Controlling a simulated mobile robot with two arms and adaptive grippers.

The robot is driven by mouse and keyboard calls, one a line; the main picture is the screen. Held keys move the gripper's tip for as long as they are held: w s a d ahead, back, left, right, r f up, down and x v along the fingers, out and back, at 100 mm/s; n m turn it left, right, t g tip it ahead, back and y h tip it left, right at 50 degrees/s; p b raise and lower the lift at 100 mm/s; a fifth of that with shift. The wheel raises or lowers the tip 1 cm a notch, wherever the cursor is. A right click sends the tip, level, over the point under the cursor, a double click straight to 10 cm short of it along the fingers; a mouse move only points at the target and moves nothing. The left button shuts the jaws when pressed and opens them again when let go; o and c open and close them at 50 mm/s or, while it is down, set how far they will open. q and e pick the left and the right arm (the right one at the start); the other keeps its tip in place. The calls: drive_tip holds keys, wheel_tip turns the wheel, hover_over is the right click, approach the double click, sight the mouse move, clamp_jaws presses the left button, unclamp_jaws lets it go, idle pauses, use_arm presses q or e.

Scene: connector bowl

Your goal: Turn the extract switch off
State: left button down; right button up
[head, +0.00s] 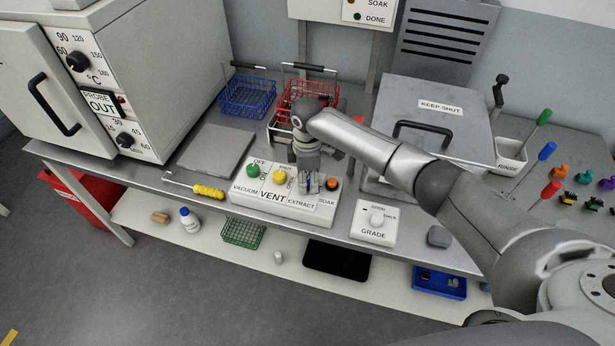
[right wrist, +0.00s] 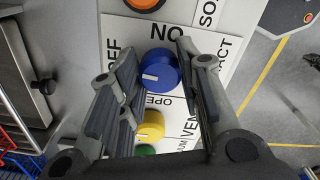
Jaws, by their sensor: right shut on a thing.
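The extract switch is a blue knob (right wrist: 158,72) on the white control panel (head: 240,197). In the right wrist view it sits between the two fingers of my right gripper (right wrist: 160,85), which is shut on it. The knob's white mark lies on its left part, towards the partly covered letters "FF"; "ON" is printed above it in that view. In the head view my right gripper (head: 308,184) reaches down onto the panel and mostly hides the knob. My left gripper is not in view.
Beside the knob are an orange soak button (head: 333,184), a yellow vent knob (head: 280,176) and a green vacuum knob (head: 253,170). A grade dial box (head: 375,222) stands to the right. A yellow-handled tool (head: 208,192) lies left, and wire baskets (head: 247,97) stand behind.

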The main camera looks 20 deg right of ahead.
drive_tip(key=shift+n, duration=0.6)
drive_tip(key=o, duration=1)
drive_tip(key=shift+r, duration=0.25)
wheel_tip(320, 180, up, 12)
drive_tip(key=shift+f, duration=0.2)
